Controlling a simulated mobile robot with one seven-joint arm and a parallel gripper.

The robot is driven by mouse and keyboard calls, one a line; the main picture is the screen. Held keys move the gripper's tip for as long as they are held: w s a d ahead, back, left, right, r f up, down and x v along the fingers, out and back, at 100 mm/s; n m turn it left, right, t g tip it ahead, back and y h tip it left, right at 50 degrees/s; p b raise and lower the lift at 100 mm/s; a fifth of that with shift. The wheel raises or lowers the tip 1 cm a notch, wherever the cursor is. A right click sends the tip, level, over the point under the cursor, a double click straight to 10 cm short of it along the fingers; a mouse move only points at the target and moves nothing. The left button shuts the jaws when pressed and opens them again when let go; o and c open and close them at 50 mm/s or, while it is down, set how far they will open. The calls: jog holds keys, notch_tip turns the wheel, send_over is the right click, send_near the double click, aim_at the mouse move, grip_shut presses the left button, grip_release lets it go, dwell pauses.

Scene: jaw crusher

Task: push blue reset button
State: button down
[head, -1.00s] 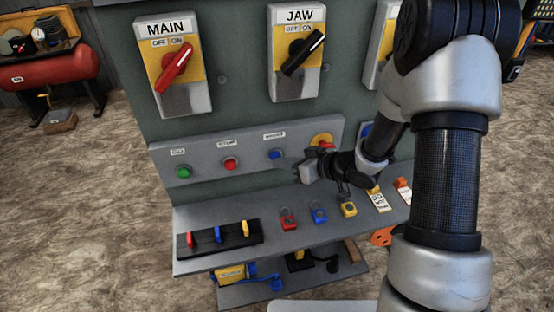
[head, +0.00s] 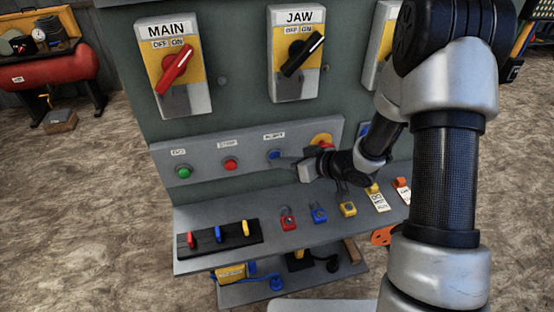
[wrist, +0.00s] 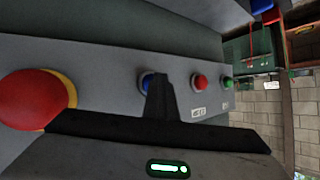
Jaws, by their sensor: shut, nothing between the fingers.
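The blue reset button (head: 273,155) is on the sloped grey button panel, right of the red and green buttons. My gripper (head: 287,160) is shut and empty. Its tip is at the right side of the blue button in the head view, and I cannot tell whether they touch. In the wrist view the shut fingers (wrist: 160,84) stand in front of the blue button (wrist: 147,79) and hide part of it.
A red button (head: 230,164) and a green button (head: 184,172) sit left along the panel. A large red mushroom button (wrist: 32,99) is close beside my gripper. Below is a shelf (head: 220,263) with padlocks and tags. Switch boxes (head: 173,62) are above.

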jog(key=shift+w+r, duration=0.1)
jog(key=shift+r, duration=0.2)
jog(key=s+d, duration=0.1)
jog(key=s, duration=0.5)
jog(key=shift+d+f, duration=0.2)
jog(key=shift+d, duration=0.15)
jog(key=d+r+m+t+h+p, duration=0.1)
jog(key=d+r+m+h+p, duration=0.15)
jog(key=d+r+h, duration=0.5)
jog(key=d+r+m+t+h+p, duration=0.1)
jog(key=d+r+m+h+p, duration=0.15)
jog(key=d+r, duration=0.85)
jog(key=s+a+r+m+g+p, duration=0.1)
jog(key=s+a+r+p, duration=0.1)
jog(key=s+r, duration=0.4)
jog(key=s+a+r+m+g+p, duration=0.2)
jog(key=s+r, duration=0.5)
jog(key=s, duration=0.7)
jog(key=shift+s+a+r+g, duration=0.3)
jog(key=shift+s+a, duration=0.05)
jog(key=shift+a, duration=0.55)
